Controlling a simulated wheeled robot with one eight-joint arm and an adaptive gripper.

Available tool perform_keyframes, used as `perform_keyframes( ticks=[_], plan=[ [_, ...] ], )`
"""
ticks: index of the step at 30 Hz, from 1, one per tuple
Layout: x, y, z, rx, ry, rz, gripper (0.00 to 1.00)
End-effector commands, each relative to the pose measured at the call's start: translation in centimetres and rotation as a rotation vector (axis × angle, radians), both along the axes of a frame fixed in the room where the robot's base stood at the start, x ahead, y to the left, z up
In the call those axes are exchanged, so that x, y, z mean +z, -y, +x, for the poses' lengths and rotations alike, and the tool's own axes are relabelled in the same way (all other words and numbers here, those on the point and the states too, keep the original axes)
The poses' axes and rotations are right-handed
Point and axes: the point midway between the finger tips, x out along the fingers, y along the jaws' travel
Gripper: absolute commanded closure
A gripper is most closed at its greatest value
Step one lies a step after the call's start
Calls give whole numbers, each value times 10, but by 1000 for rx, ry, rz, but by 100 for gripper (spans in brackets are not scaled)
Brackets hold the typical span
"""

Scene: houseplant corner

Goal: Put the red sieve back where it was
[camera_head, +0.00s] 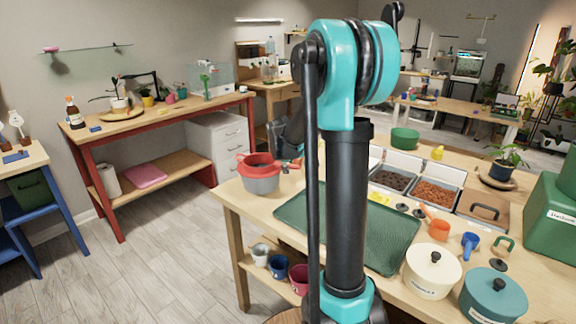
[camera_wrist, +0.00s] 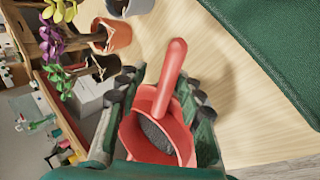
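The red sieve (camera_head: 257,159) shows in the head view as a red rim on a grey bowl-shaped body (camera_head: 262,182), at the table's left corner. I cannot tell whether the grey part is a separate vessel. In the wrist view, a red piece with a stubby handle and dark grey inside (camera_wrist: 160,112), probably the sieve, lies between the fingers of my gripper (camera_wrist: 160,95). The handle points up in that picture. The fingers stand well apart on both sides. Whether they press on it is hidden. In the head view my gripper (camera_head: 287,138) is just behind the sieve, partly covered by my arm.
The wooden worktable holds a green tray (camera_head: 400,240), soil bins (camera_head: 433,193), an orange scoop (camera_head: 438,228), a blue scoop (camera_head: 470,241) and lidded pots (camera_head: 431,272). In the wrist view potted plants (camera_wrist: 115,37) stand near the fingers. Open floor lies left of the table.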

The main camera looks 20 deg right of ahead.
Motion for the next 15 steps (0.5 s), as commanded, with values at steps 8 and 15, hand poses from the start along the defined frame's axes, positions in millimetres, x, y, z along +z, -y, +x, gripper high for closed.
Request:
perform_keyframes(
  ticks=[8, 15],
  plan=[
    [22, -3, -7, 1, 0, 0, 64],
    [56, -14, -31, 2, 0, -2, 64]
  ],
)
